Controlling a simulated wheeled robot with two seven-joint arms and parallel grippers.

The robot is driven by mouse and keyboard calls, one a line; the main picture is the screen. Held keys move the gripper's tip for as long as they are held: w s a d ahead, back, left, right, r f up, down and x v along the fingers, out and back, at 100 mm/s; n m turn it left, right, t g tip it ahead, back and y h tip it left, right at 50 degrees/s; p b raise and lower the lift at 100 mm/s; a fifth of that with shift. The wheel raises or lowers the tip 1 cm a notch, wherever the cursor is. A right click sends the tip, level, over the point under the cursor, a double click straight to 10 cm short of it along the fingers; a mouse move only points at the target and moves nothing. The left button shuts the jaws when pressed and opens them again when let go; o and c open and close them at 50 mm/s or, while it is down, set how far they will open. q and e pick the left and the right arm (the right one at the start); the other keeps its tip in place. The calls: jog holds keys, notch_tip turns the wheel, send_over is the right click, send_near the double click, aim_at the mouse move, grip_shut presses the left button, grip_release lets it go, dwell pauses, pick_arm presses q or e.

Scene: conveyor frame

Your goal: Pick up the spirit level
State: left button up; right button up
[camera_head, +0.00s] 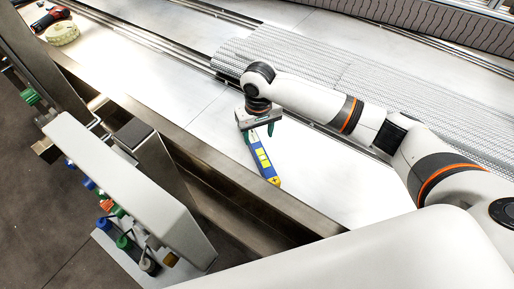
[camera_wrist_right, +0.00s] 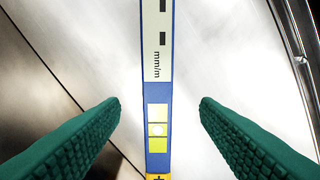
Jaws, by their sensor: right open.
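The spirit level (camera_head: 264,163) is a long blue bar with yellow windows and a yellow end. It lies on the light metal surface, and its far part is hidden under my right gripper (camera_head: 260,126). In the right wrist view the spirit level (camera_wrist_right: 157,75) runs nearly upright through the middle, with a white "mm/m" label and yellow-green windows. My right gripper (camera_wrist_right: 160,108) is open there, with one green ribbed finger on each side of the level and a gap to both. My left gripper is not in view.
A metal rail edge (camera_head: 290,208) borders the surface near the level. A grey panel with coloured buttons (camera_head: 135,180) stands at the left. A red and black tool (camera_head: 50,18) and a pale yellow roll (camera_head: 62,33) lie at the far left. Ribbed conveyor strips (camera_head: 300,60) lie behind.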

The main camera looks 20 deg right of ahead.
aim_at(257, 146)
notch_tip(257, 146, down, 2)
jog(key=shift+s, duration=0.1)
jog(key=f, duration=0.5)
jog(key=shift+w+a+f, duration=0.15)
jog(key=shift+w+f, duration=0.1)
jog(key=shift+f, duration=0.05)
jog(key=shift+c, duration=0.2)
grip_shut()
